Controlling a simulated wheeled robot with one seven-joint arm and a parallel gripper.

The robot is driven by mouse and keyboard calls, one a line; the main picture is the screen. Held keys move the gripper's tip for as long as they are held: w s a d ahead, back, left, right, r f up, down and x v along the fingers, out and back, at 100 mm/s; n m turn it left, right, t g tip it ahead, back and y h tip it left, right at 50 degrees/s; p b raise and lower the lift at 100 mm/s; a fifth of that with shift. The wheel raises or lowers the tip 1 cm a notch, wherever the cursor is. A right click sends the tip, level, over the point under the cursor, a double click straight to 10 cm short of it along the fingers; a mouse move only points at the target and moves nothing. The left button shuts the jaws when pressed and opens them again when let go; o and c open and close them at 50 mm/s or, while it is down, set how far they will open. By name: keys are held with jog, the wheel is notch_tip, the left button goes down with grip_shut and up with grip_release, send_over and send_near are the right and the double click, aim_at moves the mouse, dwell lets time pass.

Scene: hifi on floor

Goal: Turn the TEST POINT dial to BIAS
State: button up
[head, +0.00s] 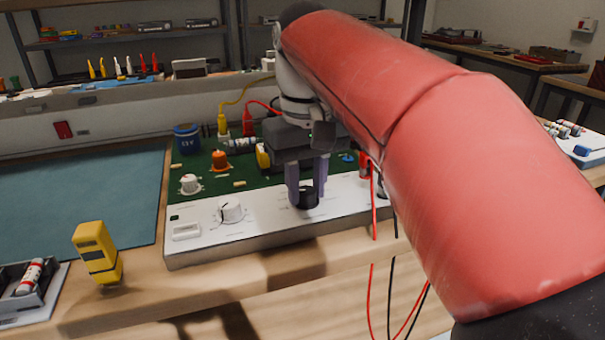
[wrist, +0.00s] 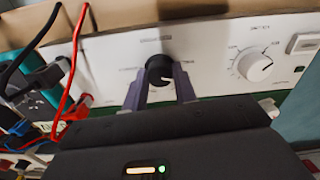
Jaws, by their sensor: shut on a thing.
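A black dial (head: 307,197) sits on the sloped white front panel (head: 270,224) of the green board. It also shows in the wrist view (wrist: 160,70), with a white mark low on its face. My gripper (head: 307,190) points down at the panel, and its two purple-grey fingers are shut on the black dial, one on each side. In the wrist view my gripper (wrist: 160,85) reaches it from below. A white dial (head: 230,211) stands to its left in the head view. The panel lettering is too small to read, so I cannot tell which dial is TEST POINT or where BIAS is.
Red and black cables (head: 373,215) hang over the panel's right part. A yellow device (head: 97,252) stands on the wooden bench at left. A blue can (head: 187,138) and orange knob (head: 219,160) are on the green board. The blue mat (head: 80,205) is clear.

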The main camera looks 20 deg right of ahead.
aim_at(307, 191)
jog(key=shift+m, duration=1.1)
jog(key=o, duration=1)
jog(key=shift+c, duration=0.2)
jog(key=shift+r, duration=0.1)
notch_tip(307, 191, up, 8)
jog(key=shift+f, duration=0.2)
jog(key=shift+s, duration=0.1)
